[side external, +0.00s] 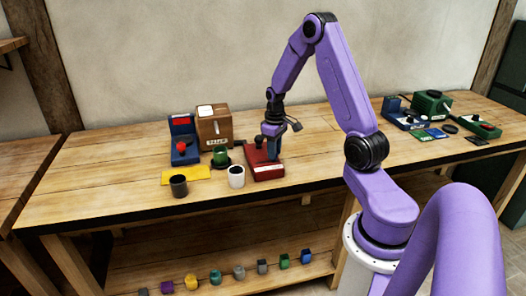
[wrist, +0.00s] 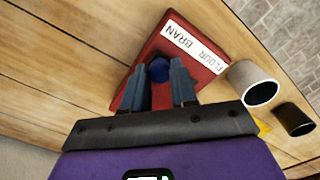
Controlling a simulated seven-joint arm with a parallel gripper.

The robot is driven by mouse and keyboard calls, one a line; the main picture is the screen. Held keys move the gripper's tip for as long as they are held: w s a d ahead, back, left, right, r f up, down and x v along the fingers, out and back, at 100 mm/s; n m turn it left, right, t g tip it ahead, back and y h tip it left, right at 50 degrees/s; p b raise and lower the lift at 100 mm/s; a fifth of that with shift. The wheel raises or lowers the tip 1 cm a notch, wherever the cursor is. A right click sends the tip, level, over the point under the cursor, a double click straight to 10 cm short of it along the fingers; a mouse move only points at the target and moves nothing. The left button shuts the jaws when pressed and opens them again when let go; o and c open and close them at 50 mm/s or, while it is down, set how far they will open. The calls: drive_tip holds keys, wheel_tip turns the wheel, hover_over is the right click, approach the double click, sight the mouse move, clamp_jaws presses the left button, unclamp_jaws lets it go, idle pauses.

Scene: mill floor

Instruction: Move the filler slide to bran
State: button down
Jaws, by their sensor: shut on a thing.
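The filler slide is a red block (side external: 265,174) on the bench, and it also shows in the wrist view (wrist: 212,88). A white label (wrist: 195,47) on it reads BRAN and FLOUR. A blue knob (wrist: 158,70) stands up from it. My gripper (wrist: 158,80) is shut on this knob, with one blue finger on each side. In the side view my gripper (side external: 272,145) comes down onto the block from above. The knob appears beside the BRAN half of the label, but its exact position along the slide is partly hidden by my fingers.
A white cup (side external: 236,177) stands close left of the red block, with a dark cup (side external: 179,186) farther left. A green cup (side external: 220,157), a brown box (side external: 214,127) and a blue device (side external: 184,142) are behind.

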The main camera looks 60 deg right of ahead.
drive_tip(key=shift+s+d, duration=0.2)
drive_tip(key=shift+d, duration=0.05)
drive_tip(key=c, duration=0.9)
unclamp_jaws()
drive_tip(key=shift+a, duration=0.1)
drive_tip(key=shift+w+r, duration=0.1)
drive_tip(key=shift+r, duration=0.45)
wheel_tip(320, 180, up, 16)
drive_tip(key=shift+r, duration=0.2)
